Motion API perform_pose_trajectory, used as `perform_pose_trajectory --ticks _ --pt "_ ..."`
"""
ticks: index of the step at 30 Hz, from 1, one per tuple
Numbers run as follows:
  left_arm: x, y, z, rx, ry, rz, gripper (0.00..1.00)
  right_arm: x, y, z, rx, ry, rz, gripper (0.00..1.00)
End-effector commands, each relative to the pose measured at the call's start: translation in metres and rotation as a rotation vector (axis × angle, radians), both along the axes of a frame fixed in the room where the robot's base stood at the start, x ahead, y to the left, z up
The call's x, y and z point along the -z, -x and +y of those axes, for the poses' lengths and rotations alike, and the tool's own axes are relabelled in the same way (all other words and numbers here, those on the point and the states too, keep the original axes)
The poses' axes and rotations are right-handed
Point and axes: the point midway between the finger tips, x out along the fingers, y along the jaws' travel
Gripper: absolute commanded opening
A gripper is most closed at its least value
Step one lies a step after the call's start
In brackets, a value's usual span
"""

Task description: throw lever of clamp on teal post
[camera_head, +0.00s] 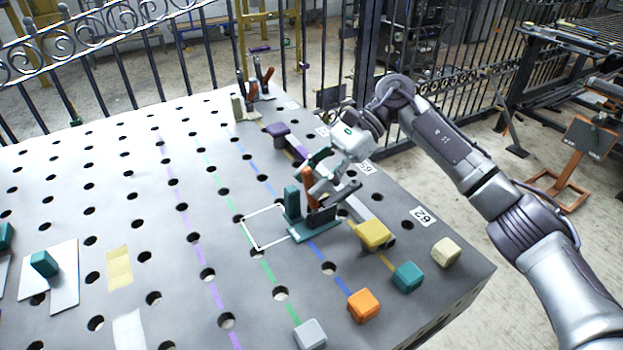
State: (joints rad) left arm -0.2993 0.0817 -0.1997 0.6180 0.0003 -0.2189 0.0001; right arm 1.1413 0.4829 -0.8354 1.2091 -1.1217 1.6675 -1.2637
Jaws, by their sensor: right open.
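The teal post (292,201) stands upright on a flat teal base plate (308,236) right of the table's middle. A dark clamp body (322,215) sits on that plate, and its orange lever (309,184) stands nearly upright beside the post. My right gripper (325,178) reaches in from the upper right. It is open, with its fingers close around or beside the lever; whether they touch it I cannot tell. The gripper partly hides the clamp's far side. My left gripper is not in view.
The grey table (90,190) is full of holes. A white outlined square (252,230) lies left of the clamp. Yellow (372,234), teal (407,276), orange (364,305) and cream (446,252) blocks lie nearby. More orange-handled clamps (262,76) stand at the far edge, before a fence.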

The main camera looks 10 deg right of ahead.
Motion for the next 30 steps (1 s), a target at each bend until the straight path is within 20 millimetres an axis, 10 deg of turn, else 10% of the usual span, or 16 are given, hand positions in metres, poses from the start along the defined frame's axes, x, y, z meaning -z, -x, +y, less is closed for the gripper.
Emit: perform_pose_trajectory --ticks 15,30 --pt "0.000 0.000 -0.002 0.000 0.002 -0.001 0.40 -0.052 -0.034 -0.076 0.004 0.000 0.000 0.44" --pt "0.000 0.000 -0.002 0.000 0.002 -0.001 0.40 -0.060 -0.039 -0.089 0.001 0.000 0.001 0.37"
